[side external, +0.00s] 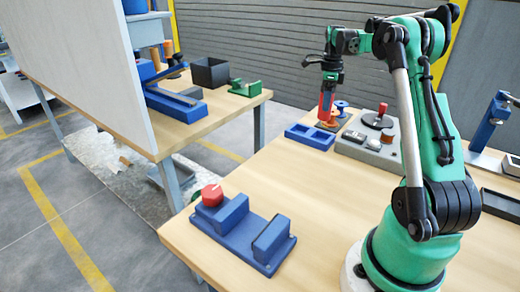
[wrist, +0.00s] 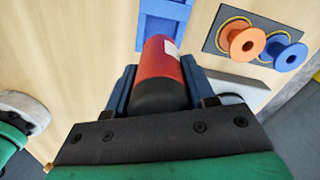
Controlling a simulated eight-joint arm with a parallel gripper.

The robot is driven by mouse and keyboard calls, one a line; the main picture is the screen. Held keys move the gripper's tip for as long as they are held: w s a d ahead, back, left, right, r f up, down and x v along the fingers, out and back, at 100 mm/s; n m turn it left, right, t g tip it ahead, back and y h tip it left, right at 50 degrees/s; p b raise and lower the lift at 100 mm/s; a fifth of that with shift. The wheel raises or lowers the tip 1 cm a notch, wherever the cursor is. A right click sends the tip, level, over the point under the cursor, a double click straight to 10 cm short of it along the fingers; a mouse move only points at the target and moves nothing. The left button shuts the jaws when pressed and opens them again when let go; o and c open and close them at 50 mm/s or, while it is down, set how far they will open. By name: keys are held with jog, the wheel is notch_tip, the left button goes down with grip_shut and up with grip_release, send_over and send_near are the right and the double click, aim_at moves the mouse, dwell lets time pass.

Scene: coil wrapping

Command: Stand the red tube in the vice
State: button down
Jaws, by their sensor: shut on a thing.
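My gripper (side external: 329,88) is shut on the red tube (side external: 325,106), which hangs below it roughly upright at the far end of the table. In the wrist view the red tube (wrist: 167,58) lies between the two blue fingers of my gripper (wrist: 158,88). It has a black part near the gripper and a white label. The blue vice (side external: 236,240) stands at the near left of the table, with two raised blocks, an open gap between them and a red knob (side external: 210,194). The vice is far from my gripper and does not show in the wrist view.
A blue tray (side external: 310,137) is near the tube. An orange spool (wrist: 243,40) and a blue spool (wrist: 284,52) stand on a dark pad (wrist: 213,40). A grey control box (side external: 372,148) is to the right. The table between tray and vice is clear.

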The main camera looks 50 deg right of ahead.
jog(key=shift+r, duration=1.05)
